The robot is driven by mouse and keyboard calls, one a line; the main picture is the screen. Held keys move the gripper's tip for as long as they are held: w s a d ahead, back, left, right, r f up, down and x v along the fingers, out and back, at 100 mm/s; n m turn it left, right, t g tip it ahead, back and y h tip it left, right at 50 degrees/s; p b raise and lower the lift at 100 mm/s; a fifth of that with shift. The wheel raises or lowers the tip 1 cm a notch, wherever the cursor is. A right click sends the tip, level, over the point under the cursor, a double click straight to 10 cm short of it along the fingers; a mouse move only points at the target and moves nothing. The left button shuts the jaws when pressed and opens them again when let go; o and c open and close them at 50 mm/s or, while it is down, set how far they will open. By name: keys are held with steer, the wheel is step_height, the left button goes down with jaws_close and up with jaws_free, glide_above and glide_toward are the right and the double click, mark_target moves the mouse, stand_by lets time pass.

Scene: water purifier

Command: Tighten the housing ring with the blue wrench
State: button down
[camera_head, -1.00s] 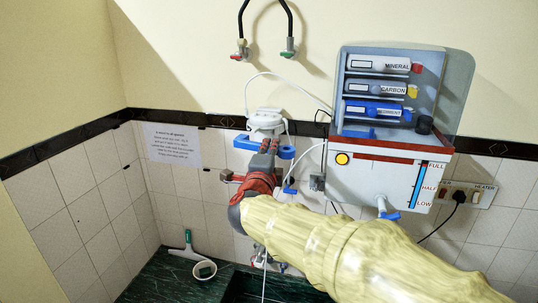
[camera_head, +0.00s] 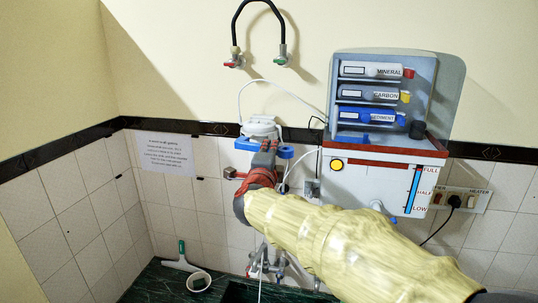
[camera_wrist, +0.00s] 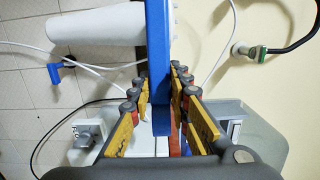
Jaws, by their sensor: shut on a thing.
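The blue wrench (camera_head: 286,152) lies across the front of the white filter housing (camera_head: 262,127) on the wall. In the wrist view the wrench (camera_wrist: 158,60) is a blue bar running down between my fingers, with the white housing cylinder (camera_wrist: 95,24) beside it on the left. My gripper (camera_head: 266,150) is at the wrench and shut on it; its yellow-padded fingers (camera_wrist: 160,90) stand on both sides of the bar. The housing ring cannot be made out clearly. How the wrench's head sits on it is hidden.
A purifier (camera_head: 375,180) with labelled filter cartridges hangs to the right. Two taps on a black hose (camera_head: 258,8) are above. White tubes run around the housing. A socket panel (camera_head: 461,200) is at right.

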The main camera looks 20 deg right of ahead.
mark_target(256, 148)
steer(key=shift+w+d+b, duration=0.55)
steer(key=shift+w+d, duration=0.65)
steer(key=shift+w, duration=0.15)
steer(key=shift+a+r+h+p, duration=0.15)
steer(key=shift+h+p, duration=0.15)
steer(key=shift+p, duration=0.1)
steer(key=shift+a+m+g+p, duration=0.3)
steer(key=shift+p, duration=0.3)
steer(key=shift+w+a+m+g+h+p, duration=0.25)
steer(key=shift+a+m+g+h+p, duration=0.35)
steer(key=shift+a+h+p, duration=0.25)
steer(key=shift+w+a+m+g+h+p, duration=0.2)
steer(key=shift+a+m+g+h+p, duration=0.35)
steer(key=shift+a+h+p, duration=0.3)
steer(key=shift+a+m, duration=0.2)
steer(key=shift+m, duration=0.05)
steer(key=shift+s+h, duration=0.1)
steer(key=shift+h, duration=0.2)
steer(key=shift+a, duration=0.2)
